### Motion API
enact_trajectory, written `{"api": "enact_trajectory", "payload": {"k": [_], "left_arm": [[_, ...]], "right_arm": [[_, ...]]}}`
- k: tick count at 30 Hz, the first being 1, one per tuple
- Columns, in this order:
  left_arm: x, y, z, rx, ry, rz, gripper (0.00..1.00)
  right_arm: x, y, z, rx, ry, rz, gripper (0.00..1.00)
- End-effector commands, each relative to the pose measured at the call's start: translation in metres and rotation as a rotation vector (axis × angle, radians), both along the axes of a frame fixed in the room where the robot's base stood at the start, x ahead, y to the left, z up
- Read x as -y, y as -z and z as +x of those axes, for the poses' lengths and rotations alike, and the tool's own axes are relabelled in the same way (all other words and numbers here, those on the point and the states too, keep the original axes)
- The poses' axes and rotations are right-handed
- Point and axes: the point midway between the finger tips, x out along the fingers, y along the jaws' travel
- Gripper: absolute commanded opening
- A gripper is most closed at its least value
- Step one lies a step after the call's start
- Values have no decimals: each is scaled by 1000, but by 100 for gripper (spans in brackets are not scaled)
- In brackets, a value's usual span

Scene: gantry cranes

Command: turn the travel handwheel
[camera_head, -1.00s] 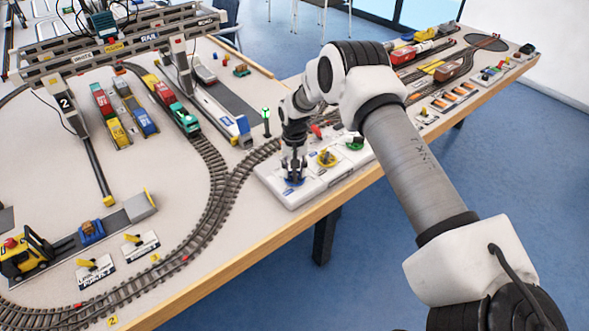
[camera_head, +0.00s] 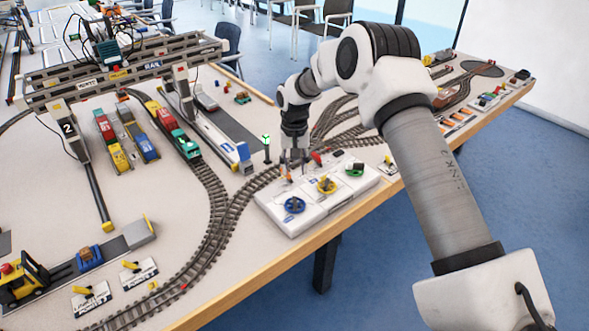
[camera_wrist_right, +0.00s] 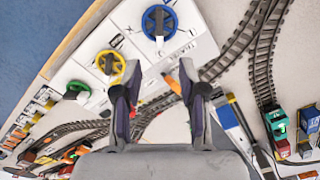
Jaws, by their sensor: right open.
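Three handwheels stand in a row on a white control panel (camera_head: 283,226): a blue handwheel (camera_head: 294,205), a yellow handwheel (camera_head: 326,186) and a green handwheel (camera_head: 354,170). Their labels are too small to read, so I cannot tell which is the travel one. My right gripper (camera_head: 294,167) is above the panel's far side, behind the blue wheel. In the right wrist view my right gripper (camera_wrist_right: 160,84) is open and empty, with the blue wheel (camera_wrist_right: 159,20) beyond its fingertips and the yellow wheel (camera_wrist_right: 110,63) to the left. My left gripper is out of view.
An orange lever (camera_head: 287,173) stands close to my right fingers. A gantry crane (camera_head: 120,68) spans toy trains (camera_head: 185,143) at left. Curved track (camera_head: 218,205) runs left of the panel. A signal post (camera_head: 266,150) stands behind it. The table's front edge is clear.

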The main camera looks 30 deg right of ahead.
Motion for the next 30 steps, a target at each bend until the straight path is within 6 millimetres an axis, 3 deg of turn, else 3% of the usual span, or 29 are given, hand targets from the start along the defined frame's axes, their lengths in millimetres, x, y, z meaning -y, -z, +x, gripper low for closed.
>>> {"api": "enact_trajectory", "payload": {"k": [1, 3, 5, 8, 15, 18, 21, 30], "left_arm": [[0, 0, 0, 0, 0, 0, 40], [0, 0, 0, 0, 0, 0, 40], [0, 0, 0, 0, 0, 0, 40], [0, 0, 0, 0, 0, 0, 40], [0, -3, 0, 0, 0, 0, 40], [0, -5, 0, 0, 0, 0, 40], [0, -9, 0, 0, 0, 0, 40], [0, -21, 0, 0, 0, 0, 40]], "right_arm": [[0, 0, 0, 0, -12, 0, 66], [0, 0, 0, 2, -78, 0, 90], [0, 0, 1, 7, -196, -1, 90], [0, 1, 4, 23, -508, -4, 90], [-1, 15, 5, 36, -1350, -23, 90], [-2, 24, 2, 28, -1542, -20, 90], [-3, 43, -7, 4, -1573, 6, 90], [-2, 94, -7, 1, -1569, 6, 90]]}}
